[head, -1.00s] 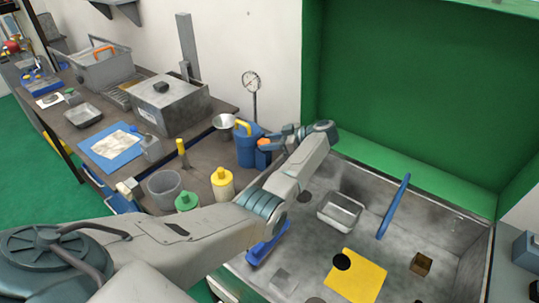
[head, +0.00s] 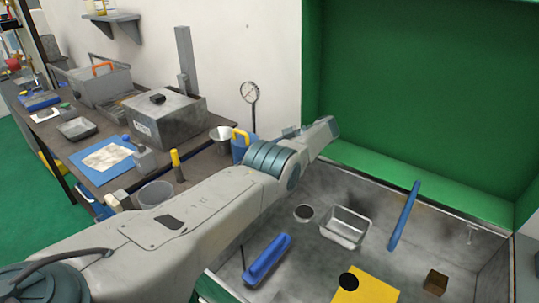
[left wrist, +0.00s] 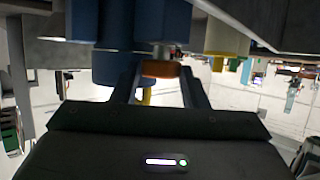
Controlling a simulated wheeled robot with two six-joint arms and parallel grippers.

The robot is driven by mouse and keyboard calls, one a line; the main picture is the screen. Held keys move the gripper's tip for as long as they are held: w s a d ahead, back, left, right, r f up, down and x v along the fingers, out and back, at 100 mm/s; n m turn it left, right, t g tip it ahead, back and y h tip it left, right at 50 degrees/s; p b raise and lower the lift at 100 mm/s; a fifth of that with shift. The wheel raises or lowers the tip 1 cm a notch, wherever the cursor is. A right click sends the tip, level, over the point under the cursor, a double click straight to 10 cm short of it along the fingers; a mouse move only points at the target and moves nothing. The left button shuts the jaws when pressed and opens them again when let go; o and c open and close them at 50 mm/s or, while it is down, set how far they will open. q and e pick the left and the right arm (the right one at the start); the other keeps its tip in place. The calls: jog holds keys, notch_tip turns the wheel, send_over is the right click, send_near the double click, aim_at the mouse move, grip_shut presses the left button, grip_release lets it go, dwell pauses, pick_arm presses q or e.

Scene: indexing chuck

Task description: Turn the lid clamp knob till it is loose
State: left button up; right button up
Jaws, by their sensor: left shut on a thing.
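The orange knob (left wrist: 160,70) sits between the fingers of my left gripper (left wrist: 161,77) in the left wrist view. The fingers are shut on it from both sides. Blue body parts of the canister (left wrist: 118,69) lie just behind and beside the knob. In the head view, the blue canister (head: 239,152) with its yellow handle (head: 241,133) stands at the bench's right end, partly behind my left arm. My arm hides the knob and the gripper there. Whether the knob is loose cannot be told. My right gripper is not in view.
A metal funnel (head: 221,134), a yellow-handled tool (head: 176,161) and a clear tub (head: 156,194) stand close to my arm. A dial gauge (head: 250,92) is behind the canister. The sink on the right holds a steel pan (head: 344,227) and a blue-handled item (head: 266,259).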

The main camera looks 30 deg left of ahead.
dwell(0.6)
pick_arm(q)
jog(key=o, duration=1)
jog(key=shift+c, duration=0.2)
jog(key=shift+r, duration=0.15)
